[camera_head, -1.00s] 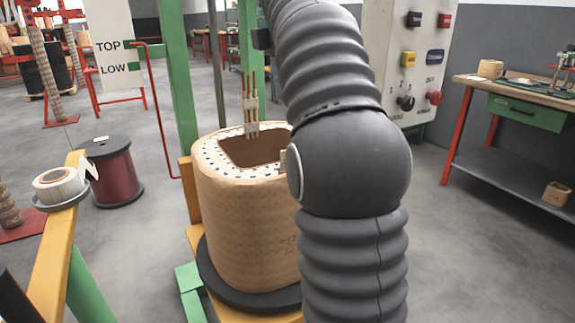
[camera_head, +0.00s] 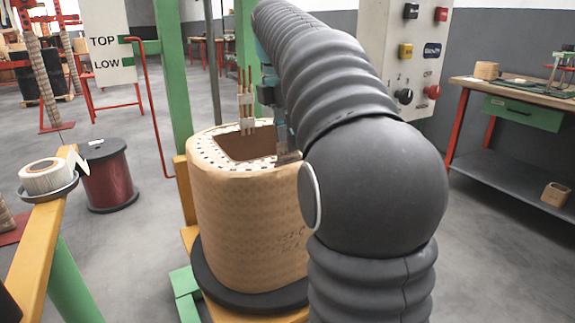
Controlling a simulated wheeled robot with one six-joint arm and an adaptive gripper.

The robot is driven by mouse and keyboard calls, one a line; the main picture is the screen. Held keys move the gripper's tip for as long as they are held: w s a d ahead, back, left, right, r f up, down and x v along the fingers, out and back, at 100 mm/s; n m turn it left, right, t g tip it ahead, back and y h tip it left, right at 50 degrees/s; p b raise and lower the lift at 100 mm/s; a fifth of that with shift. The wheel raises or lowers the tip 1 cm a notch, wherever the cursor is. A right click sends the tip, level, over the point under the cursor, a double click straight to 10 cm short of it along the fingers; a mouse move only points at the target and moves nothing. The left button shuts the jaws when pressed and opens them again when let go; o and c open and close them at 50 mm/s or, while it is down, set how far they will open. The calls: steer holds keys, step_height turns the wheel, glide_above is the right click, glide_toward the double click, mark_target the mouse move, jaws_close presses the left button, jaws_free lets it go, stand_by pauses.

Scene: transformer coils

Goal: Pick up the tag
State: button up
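The large tan paper-wrapped coil (camera_head: 245,225) stands upright on a black round base, with a dotted top face and a rectangular opening. Several copper leads with pale sleeves rise from its far rim (camera_head: 246,110). I cannot pick out the tag with certainty. A small grey-brown flat piece (camera_head: 288,157) shows at the right edge of the opening, partly hidden by my arm; I cannot tell if it is the tag. My gripper (camera_head: 281,135) shows only in part, left of my dark arm, above the coil's right rim by that piece. Its fingers are mostly hidden.
A white roll (camera_head: 46,175) with a loose end sits in a grey dish on the yellow beam at left. A dark red wire spool (camera_head: 108,175) stands on the floor. A control panel (camera_head: 407,60) is behind my arm. A workbench (camera_head: 520,110) is at right.

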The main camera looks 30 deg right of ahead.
steer(key=shift+d+f, duration=0.1)
steer(key=shift+f, duration=0.6)
jaws_close()
steer(key=shift+r, duration=0.15)
steer(key=shift+r, duration=0.55)
steer(key=r, duration=0.1)
steer(key=r+p, duration=0.1)
steer(key=r, duration=0.1)
steer(key=shift+s+d+r+p, duration=0.1)
steer(key=shift+d+r+p, duration=0.1)
steer(key=shift+d+p, duration=0.15)
steer(key=s+d+r+p, duration=0.2)
steer(key=d+r, duration=0.4)
steer(key=d, duration=0.4)
steer(key=shift+d, duration=0.35)
steer(key=shift+s+r, duration=0.1)
